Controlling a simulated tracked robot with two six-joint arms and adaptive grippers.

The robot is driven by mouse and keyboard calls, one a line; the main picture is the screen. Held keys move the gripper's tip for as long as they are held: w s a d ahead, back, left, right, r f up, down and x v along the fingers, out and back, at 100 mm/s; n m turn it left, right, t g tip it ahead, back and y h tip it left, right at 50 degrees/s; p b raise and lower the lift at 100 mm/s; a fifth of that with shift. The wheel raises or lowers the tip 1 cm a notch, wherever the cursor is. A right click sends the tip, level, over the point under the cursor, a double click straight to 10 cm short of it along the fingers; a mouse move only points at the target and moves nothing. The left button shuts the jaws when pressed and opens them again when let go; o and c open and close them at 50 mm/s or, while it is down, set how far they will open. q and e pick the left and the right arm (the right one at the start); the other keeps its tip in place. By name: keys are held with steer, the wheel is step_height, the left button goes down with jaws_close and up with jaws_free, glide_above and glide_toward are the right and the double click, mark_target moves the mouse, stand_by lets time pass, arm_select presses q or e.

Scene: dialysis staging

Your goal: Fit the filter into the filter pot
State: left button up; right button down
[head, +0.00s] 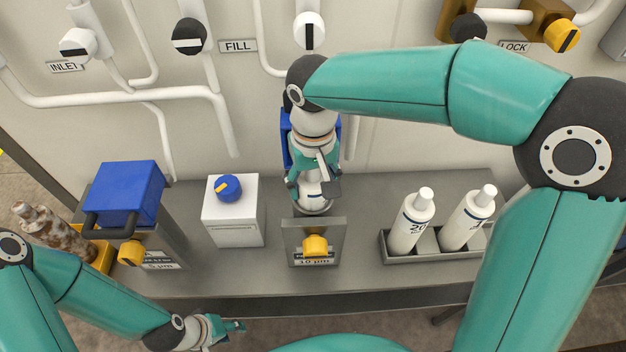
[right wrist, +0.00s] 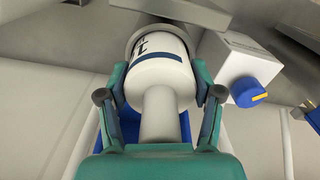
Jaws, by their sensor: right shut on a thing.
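The white filter (right wrist: 157,75) with a dark blue band is between the fingers of my right gripper (right wrist: 160,100), which is shut on it by its sides. In the head view my right gripper (head: 313,180) points down over the filter pot marked 10 µm, whose grey rim (right wrist: 138,35) surrounds the filter's far end. How deep the filter sits is hidden. The pot's blue lid (head: 286,140) stands open behind, mostly hidden by my arm. My left gripper (head: 230,328) is empty, low in front of the bench; its finger gap is unclear.
A second pot with a closed blue lid (head: 126,190) and yellow knob stands left. A white box (head: 232,225) with a blue dial is between the pots. Two white filters (head: 411,220) stand in a grey rack right. A brown-stained filter (head: 48,226) is far left by a yellow bin (head: 103,258).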

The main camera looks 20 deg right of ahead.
steer(key=shift+f+b, duration=0.85)
steer(key=shift+f, duration=0.4)
steer(key=shift+c, duration=0.6)
jaws_free()
steer(key=shift+r, duration=0.15)
step_height(320, 180, up, 12)
steer(key=shift+f, duration=0.1)
